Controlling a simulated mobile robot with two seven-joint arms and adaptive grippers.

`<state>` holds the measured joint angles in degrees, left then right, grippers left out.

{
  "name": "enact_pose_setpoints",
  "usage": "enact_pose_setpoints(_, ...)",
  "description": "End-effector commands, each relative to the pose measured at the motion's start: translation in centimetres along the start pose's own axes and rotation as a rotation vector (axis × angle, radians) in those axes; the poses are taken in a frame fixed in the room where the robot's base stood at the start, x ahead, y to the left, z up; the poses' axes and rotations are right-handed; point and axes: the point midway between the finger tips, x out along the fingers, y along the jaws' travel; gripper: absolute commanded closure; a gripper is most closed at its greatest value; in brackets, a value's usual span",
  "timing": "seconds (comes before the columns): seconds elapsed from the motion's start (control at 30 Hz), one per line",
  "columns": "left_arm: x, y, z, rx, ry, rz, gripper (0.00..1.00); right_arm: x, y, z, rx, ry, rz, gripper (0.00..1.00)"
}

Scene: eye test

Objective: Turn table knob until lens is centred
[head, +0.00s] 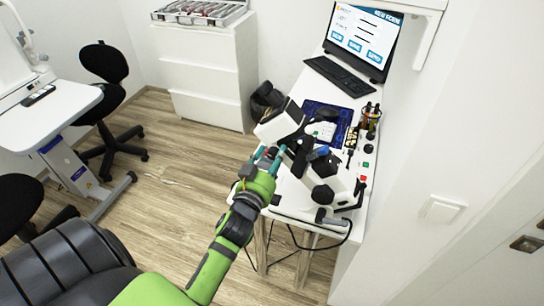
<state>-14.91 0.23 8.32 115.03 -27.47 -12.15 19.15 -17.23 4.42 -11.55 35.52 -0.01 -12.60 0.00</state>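A white and black eye instrument (280,122) stands on the white table (342,238) right of centre. It has several black round parts, one a dark knob (322,195) near the table's front. I cannot tell which of them is the table knob. The lens is too small or hidden to make out. My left gripper (270,155) is at the instrument's left side, with its teal fingertips apart. It looks open, with nothing seen between the tips. I cannot tell whether it touches the instrument. My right gripper is out of view.
A white cabinet (205,65), black chair (104,65) and second white table (48,118) stand left. Open wooden floor lies between.

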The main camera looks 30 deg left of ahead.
Motion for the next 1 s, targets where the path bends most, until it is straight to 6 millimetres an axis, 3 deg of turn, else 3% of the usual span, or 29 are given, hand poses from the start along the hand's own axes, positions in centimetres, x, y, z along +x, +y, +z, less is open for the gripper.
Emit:
enact_pose_setpoints(0.33, -0.8, 0.0, -0.1, -0.002, 0.003, 0.0, 0.44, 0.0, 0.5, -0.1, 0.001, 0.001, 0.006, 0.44)
enact_pose_setpoints(0.8, -9.8, -0.1, 0.0, -0.002, -0.001, -0.001, 0.44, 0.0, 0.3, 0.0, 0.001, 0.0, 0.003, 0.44)
enact_pose_setpoints(1.0, -11.7, 0.0, 0.0, -0.001, 0.001, -0.001, 0.44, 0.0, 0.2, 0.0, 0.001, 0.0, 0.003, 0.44)
